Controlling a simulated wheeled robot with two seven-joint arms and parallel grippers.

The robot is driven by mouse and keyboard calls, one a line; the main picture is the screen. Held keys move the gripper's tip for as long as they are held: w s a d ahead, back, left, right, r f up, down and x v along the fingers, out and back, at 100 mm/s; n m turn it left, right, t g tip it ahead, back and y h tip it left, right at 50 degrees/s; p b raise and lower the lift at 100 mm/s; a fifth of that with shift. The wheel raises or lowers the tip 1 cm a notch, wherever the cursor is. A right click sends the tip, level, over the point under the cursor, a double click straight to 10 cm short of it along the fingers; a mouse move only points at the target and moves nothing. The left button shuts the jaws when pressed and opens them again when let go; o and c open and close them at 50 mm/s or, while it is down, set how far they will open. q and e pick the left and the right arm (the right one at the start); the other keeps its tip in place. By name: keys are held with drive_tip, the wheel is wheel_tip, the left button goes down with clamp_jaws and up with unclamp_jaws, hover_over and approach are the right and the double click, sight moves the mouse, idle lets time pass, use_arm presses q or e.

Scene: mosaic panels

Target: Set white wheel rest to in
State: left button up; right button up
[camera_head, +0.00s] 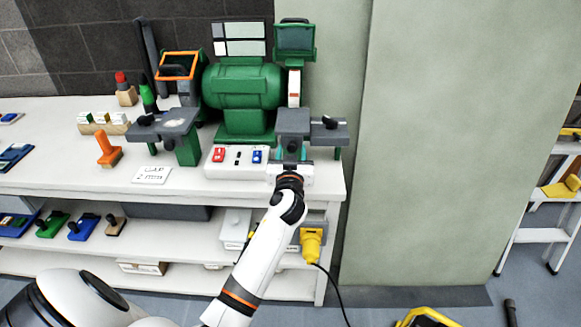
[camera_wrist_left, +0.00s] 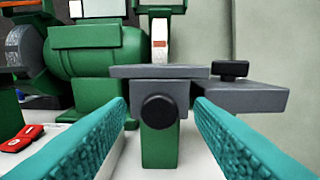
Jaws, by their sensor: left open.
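The green bench grinder (camera_head: 242,86) stands on the white bench, with its white wheel (camera_head: 294,88) at the right end. The white wheel rest (camera_head: 293,120) is a grey plate and block below that wheel, also seen in the left wrist view (camera_wrist_left: 160,72). A round black knob (camera_wrist_left: 158,110) faces me on the rest's front. My left gripper (camera_head: 291,153) is open in front of the rest. In the left wrist view its teal fingers stand left and right of the knob, apart from it. My right gripper is not in view.
A second grey rest (camera_head: 165,125) stands at the grinder's left wheel. A white switch box (camera_head: 236,161) with red and blue switches is left of my gripper. A grey arm with a black knob (camera_wrist_left: 230,68) extends right of the rest. A pale green wall panel (camera_head: 460,140) rises at right.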

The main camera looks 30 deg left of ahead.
use_arm(q)
drive_tip(key=b+v, duration=0.1)
drive_tip(key=v, duration=0.9)
drive_tip(key=d+f+m+g+h+p, duration=0.1)
drive_tip(key=d+f+m+g+h, duration=0.15)
drive_tip(key=f, duration=0.85)
drive_tip(key=d+f+m+g+h, duration=0.1)
drive_tip(key=d+f+m+h, duration=0.2)
drive_tip(key=f, duration=0.7)
drive_tip(key=s+d+f+m+g+h+p, duration=0.1)
drive_tip(key=s+d+f+g, duration=0.1)
drive_tip(key=s+f, duration=0.45)
drive_tip(key=s+d+f+g+h, duration=0.1)
drive_tip(key=s+d+f, duration=0.25)
drive_tip(key=f, duration=0.65)
drive_tip(key=s+f+g, duration=0.2)
drive_tip(key=s+f, duration=0.3)
drive_tip(key=s, duration=0.6)
drive_tip(key=s+a+f+m+g+h+p, duration=0.1)
drive_tip(key=s+f+g, duration=0.2)
drive_tip(key=s, duration=0.9)
drive_tip(key=s+a+f+m+g+p, duration=0.1)
drive_tip(key=s+f+g, duration=0.2)
drive_tip(key=s+f, duration=0.6)
drive_tip(key=s, duration=0.2)
drive_tip(key=shift+s+f+h, duration=0.25)
drive_tip(key=shift+s+h, duration=0.1)
drive_tip(key=shift+s, duration=0.05)
